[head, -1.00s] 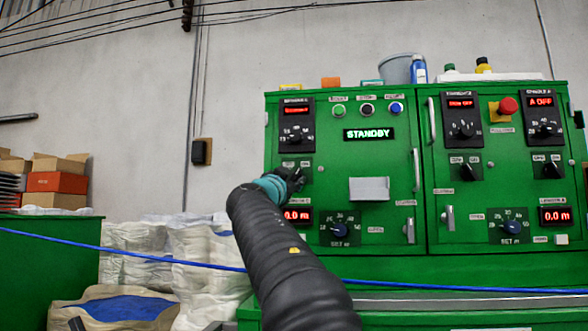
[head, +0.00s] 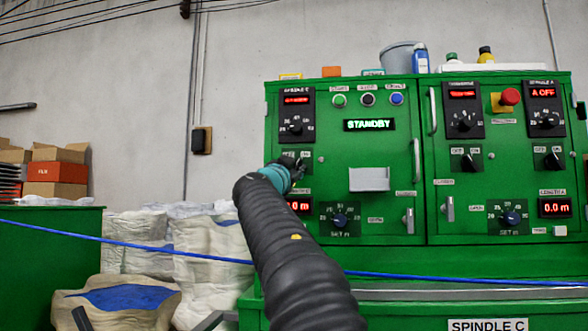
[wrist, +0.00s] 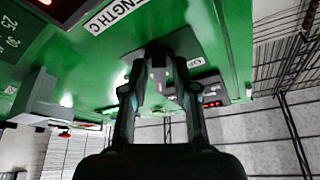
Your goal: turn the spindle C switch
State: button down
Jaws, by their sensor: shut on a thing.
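The spindle C switch plate (head: 305,155) is at the left of the green cabinet, below the SPINDLE C panel with its red display and dial (head: 296,128). My gripper (head: 296,170) is at this plate and covers the switch knob in the head view. In the wrist view my gripper (wrist: 158,88) has its two dark fingers closed in around a small grey part, which appears to be the switch knob. The knob's exact angle cannot be told. A display showing STANDBY (head: 369,125) is to the right.
A grey holder (head: 369,180) juts from the cabinet front right of my gripper. A rotary dial (head: 340,220) and a door handle (head: 409,221) are lower down. A blue cable (head: 430,279) runs across the front. White sacks (head: 140,238) stand at the left.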

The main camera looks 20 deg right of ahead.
jog(key=shift+n+b, duration=0.4)
jog(key=n+t+y+b, duration=0.1)
jog(key=n, duration=0.2)
jog(key=n+t+y+b, duration=0.1)
jog(key=n+t+b, duration=0.1)
jog(key=n, duration=0.1)
jog(key=shift+s+d+n, duration=0.15)
jog(key=shift+n, duration=0.15)
jog(key=shift+r+n+t+y+p, duration=0.1)
jog(key=shift+n+t+y+p, duration=0.45)
jog(key=shift+n, duration=1.05)
jog(key=shift+r+n+t+y+p, duration=0.1)
jog(key=shift+n+y+p, duration=0.5)
jog(key=shift+n+y, duration=0.75)
jog(key=shift+r+n+t+y+p, duration=0.1)
jog(key=shift+n+t+y+p, duration=0.4)
jog(key=shift+n, duration=1.35)
jog(key=shift+n+y, duration=0.3)
jog(key=c, duration=1.2)
grip_release()
jog(key=shift+f, duration=0.25)
